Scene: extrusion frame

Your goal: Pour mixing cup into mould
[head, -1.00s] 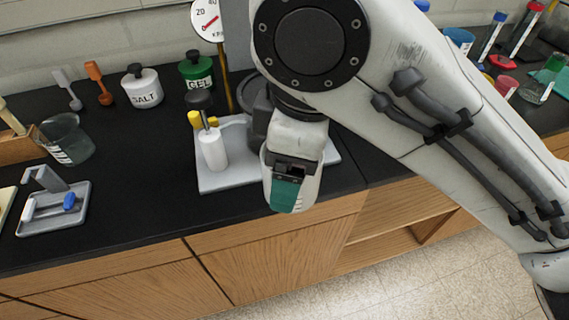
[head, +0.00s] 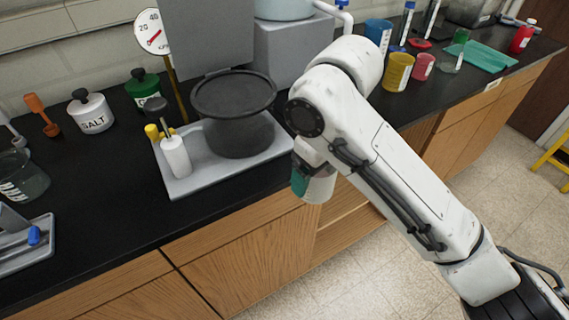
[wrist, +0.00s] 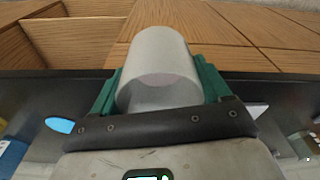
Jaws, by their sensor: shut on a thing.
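The mixing cup, a whitish translucent cup (head: 320,187), is held by my gripper (head: 303,176) in front of the counter edge, right of the grey tray. In the wrist view, the cup (wrist: 162,60) sits between the green fingers of my gripper (wrist: 160,88), which are shut on its sides. A greyish surface shows inside the cup; I cannot tell how full it is. A dark grey round vessel (head: 236,135) with a wide rim stands on the tray, left of the cup and apart from it. It may be the mould, but I cannot tell for certain.
The grey tray (head: 190,184) also bears a white bottle (head: 176,157). A gauge (head: 152,32) on a post and a grey block (head: 290,60) stand behind. A salt jar (head: 90,112) and glass beaker (head: 22,178) are at left; coloured cups and tubes at right.

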